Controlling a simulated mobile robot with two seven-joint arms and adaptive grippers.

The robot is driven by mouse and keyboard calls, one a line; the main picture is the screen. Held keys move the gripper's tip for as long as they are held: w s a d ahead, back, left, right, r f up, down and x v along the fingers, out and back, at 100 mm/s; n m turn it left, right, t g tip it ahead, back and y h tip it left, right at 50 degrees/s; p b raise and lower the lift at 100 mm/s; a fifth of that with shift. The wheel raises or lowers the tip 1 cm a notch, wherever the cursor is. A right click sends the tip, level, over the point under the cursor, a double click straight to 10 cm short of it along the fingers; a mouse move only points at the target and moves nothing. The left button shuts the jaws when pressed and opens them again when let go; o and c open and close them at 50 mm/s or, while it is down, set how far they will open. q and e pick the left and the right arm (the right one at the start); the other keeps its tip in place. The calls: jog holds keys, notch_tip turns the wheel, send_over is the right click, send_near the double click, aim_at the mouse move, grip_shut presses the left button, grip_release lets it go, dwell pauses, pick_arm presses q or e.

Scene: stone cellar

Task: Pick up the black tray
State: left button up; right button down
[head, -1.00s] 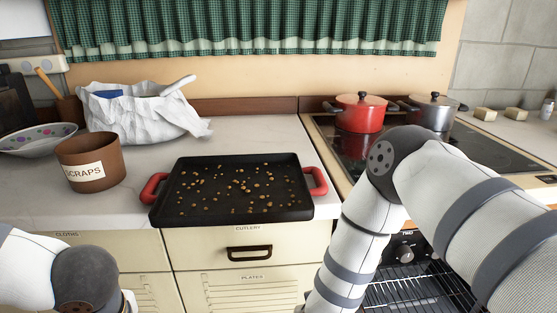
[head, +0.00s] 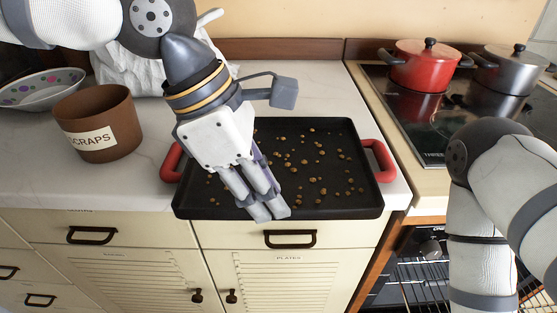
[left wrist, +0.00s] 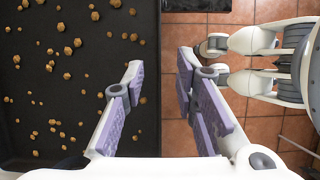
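The black tray (head: 345,205) lies on the countertop with small brown bits scattered in it. It has a red left handle (head: 171,161) and a red right handle (head: 380,160). My left gripper (head: 265,208) points down at the tray's front rim, left of its middle. In the left wrist view its fingers (left wrist: 165,95) are apart and empty, one over the tray (left wrist: 70,110) and the other beyond its edge over the floor. Contact cannot be told. My right gripper (left wrist: 215,58) shows at the right of the left wrist view; its finger state is unclear.
A brown scraps pot (head: 98,128) and a patterned bowl (head: 42,90) stand left of the tray. A red pot (head: 424,68) and a grey pot (head: 507,72) stand on the stove at right. Drawers with black handles are below the counter.

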pick_arm(q)
jog(key=x, duration=0.2)
jog(key=shift+d+f, duration=0.15)
jog(key=shift+f, duration=0.25)
grip_shut()
jog(key=shift+r, duration=0.2)
